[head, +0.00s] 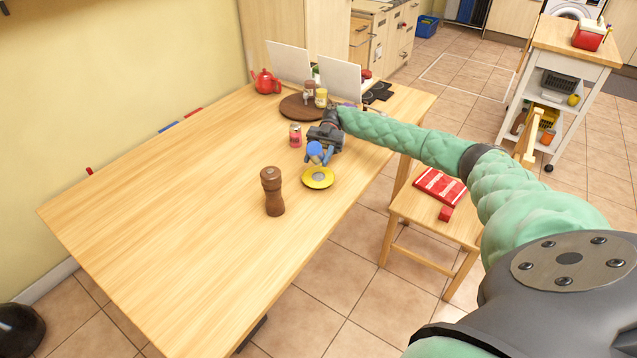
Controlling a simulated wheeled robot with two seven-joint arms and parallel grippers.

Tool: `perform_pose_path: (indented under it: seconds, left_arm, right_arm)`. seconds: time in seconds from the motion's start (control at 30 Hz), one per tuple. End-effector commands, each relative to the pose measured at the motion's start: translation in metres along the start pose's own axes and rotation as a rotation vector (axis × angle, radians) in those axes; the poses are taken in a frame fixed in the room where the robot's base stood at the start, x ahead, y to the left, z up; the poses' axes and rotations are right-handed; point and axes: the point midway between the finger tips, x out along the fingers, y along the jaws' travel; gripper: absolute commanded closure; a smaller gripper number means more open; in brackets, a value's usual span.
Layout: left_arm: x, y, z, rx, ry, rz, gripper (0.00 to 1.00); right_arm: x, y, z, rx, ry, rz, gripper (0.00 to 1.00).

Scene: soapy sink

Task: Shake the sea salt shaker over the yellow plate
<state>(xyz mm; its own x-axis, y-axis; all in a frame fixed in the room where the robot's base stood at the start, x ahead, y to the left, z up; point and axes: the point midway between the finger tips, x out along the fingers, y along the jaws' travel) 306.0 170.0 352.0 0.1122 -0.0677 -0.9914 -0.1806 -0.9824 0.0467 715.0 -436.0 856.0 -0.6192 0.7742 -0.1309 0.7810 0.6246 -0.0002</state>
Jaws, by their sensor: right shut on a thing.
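My right gripper (319,155) reaches in from the right and is above the plate's far side. It is shut on a small blue thing, which I take to be the sea salt shaker (314,148). The shaker appears to be held over or just behind the plate; its label and exact tilt are too small to tell. My left gripper is not in view.
A brown wooden pepper mill (273,192) stands left of the plate. Further back are a round brown board (290,107) with jars and a red teapot (266,82). The table's left and front are clear. A chair (407,207) stands at right.

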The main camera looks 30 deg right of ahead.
Motion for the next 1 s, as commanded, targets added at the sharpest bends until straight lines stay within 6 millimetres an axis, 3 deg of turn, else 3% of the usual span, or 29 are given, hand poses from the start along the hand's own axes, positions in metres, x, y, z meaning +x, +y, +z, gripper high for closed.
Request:
perform_pose_path:
  seconds: [0.07,0.5,0.83,1.0]
  left_arm:
    - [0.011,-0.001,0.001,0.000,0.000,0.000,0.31]
    - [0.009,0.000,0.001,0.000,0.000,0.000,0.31]
    - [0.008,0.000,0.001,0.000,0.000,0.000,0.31]
    - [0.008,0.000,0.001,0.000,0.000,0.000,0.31]
  right_arm:
    - [0.001,0.000,0.008,-0.001,-0.001,0.000,0.88]
    - [0.000,0.000,0.005,-0.001,-0.001,0.001,0.88]
    - [-0.004,0.000,-0.024,-0.003,-0.001,0.000,0.88]
    - [-0.004,0.000,-0.029,-0.001,0.000,0.001,0.88]
